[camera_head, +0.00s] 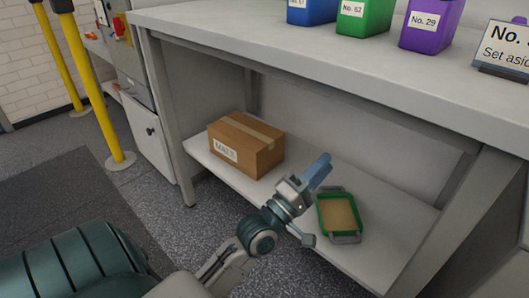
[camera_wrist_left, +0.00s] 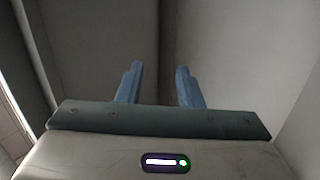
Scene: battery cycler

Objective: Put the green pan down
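The green pan (camera_head: 324,216) lies on the lower shelf of the workbench, in the head view. It is a shallow green tray with grey handles and a tan inside. My left gripper (camera_head: 319,170) is just to the left of and behind the pan in the picture, above the shelf, and not touching it as far as I can see. In the left wrist view its two blue fingers (camera_wrist_left: 157,82) stand apart with nothing between them. The pan does not show in the left wrist view. My right gripper is in neither view.
A cardboard box (camera_head: 246,145) with a label sits on the lower shelf (camera_head: 385,240), left of the pan. Blue, green (camera_head: 364,18) and purple (camera_head: 428,25) bins and a sign (camera_head: 503,50) stand on the benchtop above. Yellow posts (camera_head: 97,90) stand at the left.

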